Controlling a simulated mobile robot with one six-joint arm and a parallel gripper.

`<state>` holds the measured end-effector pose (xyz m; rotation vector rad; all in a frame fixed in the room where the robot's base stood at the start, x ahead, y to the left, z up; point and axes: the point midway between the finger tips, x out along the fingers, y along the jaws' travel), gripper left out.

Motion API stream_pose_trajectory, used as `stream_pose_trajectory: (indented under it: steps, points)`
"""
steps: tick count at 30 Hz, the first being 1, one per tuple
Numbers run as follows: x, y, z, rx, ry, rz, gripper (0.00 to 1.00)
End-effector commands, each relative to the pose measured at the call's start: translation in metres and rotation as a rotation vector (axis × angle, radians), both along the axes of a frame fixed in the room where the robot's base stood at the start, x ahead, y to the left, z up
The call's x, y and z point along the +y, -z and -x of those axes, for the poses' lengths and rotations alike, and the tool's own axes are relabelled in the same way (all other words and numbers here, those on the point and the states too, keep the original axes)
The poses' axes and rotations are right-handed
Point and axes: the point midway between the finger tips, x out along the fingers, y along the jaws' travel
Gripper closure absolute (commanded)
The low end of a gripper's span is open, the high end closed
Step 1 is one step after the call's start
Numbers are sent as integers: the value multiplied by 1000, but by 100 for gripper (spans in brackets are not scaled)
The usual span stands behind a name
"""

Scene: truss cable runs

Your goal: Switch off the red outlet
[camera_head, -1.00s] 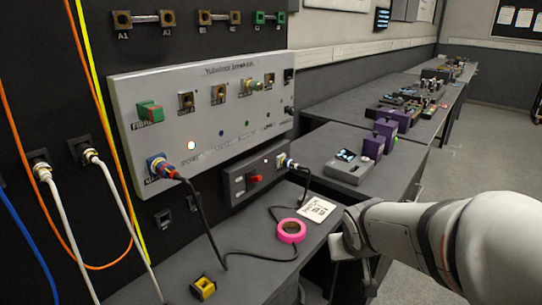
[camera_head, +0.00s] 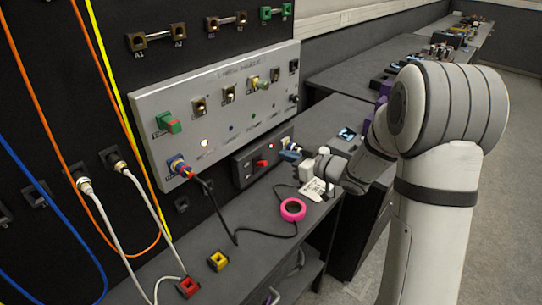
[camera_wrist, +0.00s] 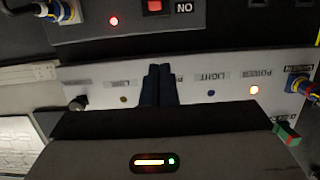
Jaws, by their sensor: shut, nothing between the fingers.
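The outlet box (camera_head: 247,165) is a dark grey box low on the wall, below the large light grey panel. Its red switch (camera_head: 262,163) and a lit red lamp (camera_head: 271,147) show on its face. In the wrist view, which is upside down, the red switch (camera_wrist: 155,6) is at the top edge, beside the lit lamp (camera_wrist: 113,21). A blue and yellow plug (camera_wrist: 61,11) sits at the box's end. My gripper (camera_head: 290,153) is by the right end of the box. Its dark fingers (camera_wrist: 158,72) are shut and empty, apart from the switch in the picture; I cannot tell the depth.
The light grey panel (camera_head: 228,79) has plugs, knobs and a lit lamp. A black cable (camera_head: 233,225) runs from it across the bench.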

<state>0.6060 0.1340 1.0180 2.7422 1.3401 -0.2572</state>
Motion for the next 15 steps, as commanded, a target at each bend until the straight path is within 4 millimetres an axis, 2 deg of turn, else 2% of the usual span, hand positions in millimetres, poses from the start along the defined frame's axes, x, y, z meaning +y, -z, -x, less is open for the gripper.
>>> stream_pose_trajectory:
  steps: [8,11,15]
  points:
    - [3,1,-2,-1,1,2,100]
    - [11,3,-8,0,1,2,100]
    - [31,7,-23,0,-2,3,100]
